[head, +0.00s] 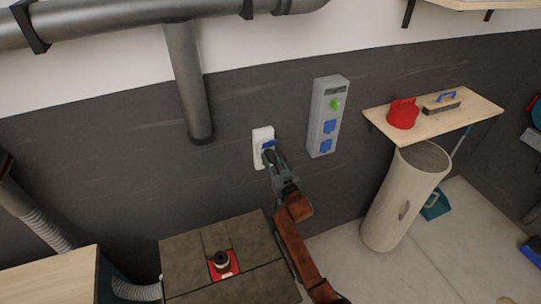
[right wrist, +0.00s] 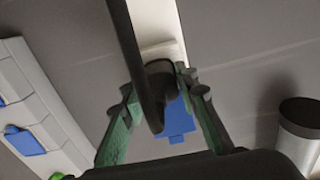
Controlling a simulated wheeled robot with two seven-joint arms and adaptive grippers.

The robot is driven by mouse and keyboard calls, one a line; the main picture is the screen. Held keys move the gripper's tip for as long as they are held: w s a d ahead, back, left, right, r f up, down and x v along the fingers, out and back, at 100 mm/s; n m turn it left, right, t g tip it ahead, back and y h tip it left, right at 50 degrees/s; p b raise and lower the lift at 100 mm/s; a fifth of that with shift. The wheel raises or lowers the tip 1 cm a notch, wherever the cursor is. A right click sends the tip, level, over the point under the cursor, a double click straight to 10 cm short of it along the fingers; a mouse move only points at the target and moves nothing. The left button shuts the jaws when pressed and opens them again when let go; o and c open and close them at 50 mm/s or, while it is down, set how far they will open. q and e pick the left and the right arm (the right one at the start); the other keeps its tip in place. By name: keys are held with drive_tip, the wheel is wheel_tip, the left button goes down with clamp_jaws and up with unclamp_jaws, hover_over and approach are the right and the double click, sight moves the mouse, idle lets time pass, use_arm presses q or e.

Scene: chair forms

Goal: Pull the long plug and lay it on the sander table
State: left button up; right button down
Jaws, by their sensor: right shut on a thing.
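My right gripper (head: 270,153) is at a small white wall socket (head: 261,137) with a blue lid. In the right wrist view its green fingers (right wrist: 160,88) are shut on a dark plug (right wrist: 158,68), whose thick black cable runs up across the picture. The white socket plate (right wrist: 157,25) and a blue flap (right wrist: 178,122) show behind the plug. I cannot tell whether the plug is still seated in the socket. The sander table (head: 188,272), a box with a dark panelled top, stands below and left of my right arm. My left gripper is out of view.
A red pad with a black knob (head: 222,263) sits mid-top on the sander table. A grey socket panel (head: 326,115) is right of the socket. A wooden shelf (head: 470,108) and a beige cylinder (head: 400,200) stand farther right. A pipe (head: 187,80) hangs left.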

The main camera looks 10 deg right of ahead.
sight(274, 164)
drive_tip(key=shift+s+d+r+p, duration=0.1)
drive_tip(key=shift+s+d+p, duration=0.05)
drive_tip(key=shift+s+p, duration=0.6)
drive_tip(key=shift+s+d+f+p, duration=0.1)
drive_tip(key=shift+s+d+p, duration=0.1)
drive_tip(key=shift+s+p, duration=0.6)
drive_tip(key=shift+s+d+r+p, duration=0.15)
drive_tip(key=shift+s+p, duration=0.3)
drive_tip(key=shift+s, duration=0.6)
drive_tip(key=shift+s+d+p, duration=0.1)
drive_tip(key=shift+s+p, duration=0.35)
drive_tip(key=shift+s, duration=0.1)
drive_tip(key=s+p, duration=0.1)
drive_tip(key=s, duration=0.1)
drive_tip(key=s+p, duration=0.1)
drive_tip(key=shift+s+d, duration=0.4)
